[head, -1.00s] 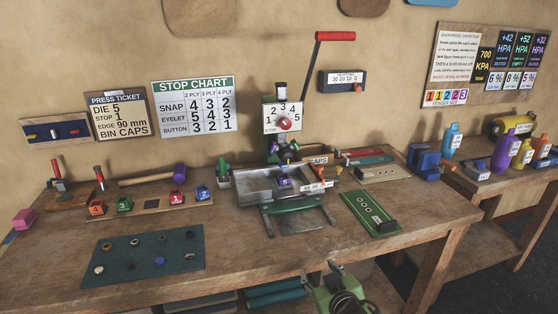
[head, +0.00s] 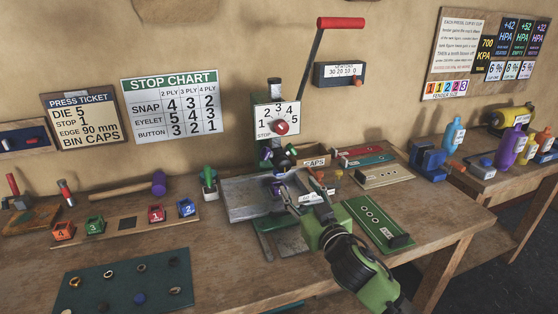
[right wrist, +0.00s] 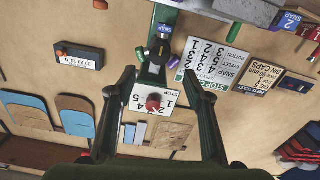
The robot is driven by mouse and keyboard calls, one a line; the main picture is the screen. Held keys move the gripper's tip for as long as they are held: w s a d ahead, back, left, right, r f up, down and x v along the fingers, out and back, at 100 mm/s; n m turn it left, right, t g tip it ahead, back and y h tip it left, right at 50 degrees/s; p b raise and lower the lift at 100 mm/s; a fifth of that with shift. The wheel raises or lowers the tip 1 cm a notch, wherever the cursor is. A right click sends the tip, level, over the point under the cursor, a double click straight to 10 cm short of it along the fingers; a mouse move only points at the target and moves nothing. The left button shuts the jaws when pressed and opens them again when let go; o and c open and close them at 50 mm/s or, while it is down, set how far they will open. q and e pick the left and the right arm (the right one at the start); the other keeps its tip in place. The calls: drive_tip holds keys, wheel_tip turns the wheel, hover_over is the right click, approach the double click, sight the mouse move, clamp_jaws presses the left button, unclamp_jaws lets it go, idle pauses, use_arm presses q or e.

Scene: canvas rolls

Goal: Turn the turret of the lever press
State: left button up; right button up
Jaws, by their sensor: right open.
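The green lever press stands at the back of the bench, with its long red-handled lever (head: 341,23) up. Its turret (head: 270,156), a dark hub with small coloured parts around it, sits below the white stop plate (head: 287,112) with the red knob (head: 281,128). My right gripper (head: 300,189) is open and empty, in front of the press and low to the right of the turret. In the right wrist view the turret (right wrist: 159,52) appears upside down, near the line between my open fingers (right wrist: 160,78). I see no contact. My left gripper is out of view.
A green board (head: 377,224) lies beside my right arm. Numbered blocks (head: 157,213) and a dark mat (head: 76,293) lie left.

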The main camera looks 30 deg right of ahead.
sight(285, 166)
drive_tip(key=p+x, duration=0.1)
drive_tip(key=x, duration=0.4)
drive_tip(key=p+x, duration=0.1)
drive_tip(key=x, duration=0.5)
drive_tip(key=shift+w+d+r, duration=0.15)
drive_tip(key=shift+w+r, duration=0.05)
drive_tip(key=shift+r, duration=0.05)
drive_tip(key=shift+w+d+f, duration=0.1)
drive_tip(key=shift+w+d, duration=0.05)
drive_tip(key=shift+w, duration=0.55)
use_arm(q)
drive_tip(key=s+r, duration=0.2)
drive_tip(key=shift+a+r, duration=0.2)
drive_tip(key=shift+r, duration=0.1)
use_arm(e)
drive_tip(key=c, duration=1.1)
